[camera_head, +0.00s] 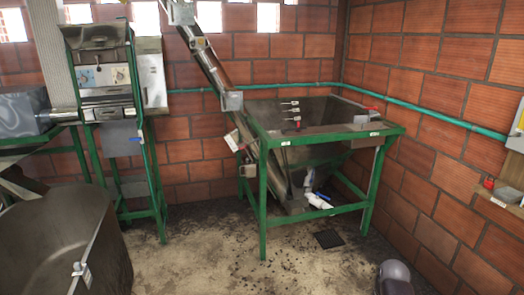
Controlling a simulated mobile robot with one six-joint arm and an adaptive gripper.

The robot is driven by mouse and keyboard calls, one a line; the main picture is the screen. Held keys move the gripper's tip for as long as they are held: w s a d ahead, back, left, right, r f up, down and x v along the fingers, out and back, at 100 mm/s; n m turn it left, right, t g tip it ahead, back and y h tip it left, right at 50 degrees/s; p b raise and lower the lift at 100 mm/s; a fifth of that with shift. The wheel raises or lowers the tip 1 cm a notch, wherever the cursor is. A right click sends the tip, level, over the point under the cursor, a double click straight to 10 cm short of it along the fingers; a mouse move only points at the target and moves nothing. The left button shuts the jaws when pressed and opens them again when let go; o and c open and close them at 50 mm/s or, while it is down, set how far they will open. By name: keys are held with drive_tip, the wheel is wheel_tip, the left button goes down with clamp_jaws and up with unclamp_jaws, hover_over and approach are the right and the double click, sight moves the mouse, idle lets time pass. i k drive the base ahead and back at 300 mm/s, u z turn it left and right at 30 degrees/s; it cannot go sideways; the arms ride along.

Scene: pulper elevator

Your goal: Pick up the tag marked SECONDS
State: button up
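Several small white tags or labels show, but their lettering is too small to read, so I cannot tell which one is marked SECONDS. One tag (82,274) is on the side of the large dark tub at the lower left. A label (286,143) and another label (375,133) are on the green frame's top rail. A label (498,202) is on the edge of the wooden shelf at the right. A pale plate (232,141) sits beside the sloping elevator.
A metal hopper (330,150) stands in a green frame (262,205), with a sloping elevator (212,65) at its left. A pulper machine (103,75) and the dark tub (50,245) stand left. The wooden shelf (465,185) is on the right wall. Open floor (195,255) lies between.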

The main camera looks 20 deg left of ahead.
sight(83, 270)
drive_tip(key=u, duration=0.45)
drive_tip(key=i, duration=0.55)
drive_tip(key=u, duration=0.9)
drive_tip(key=i, duration=1.25)
drive_tip(key=u, duration=0.4)
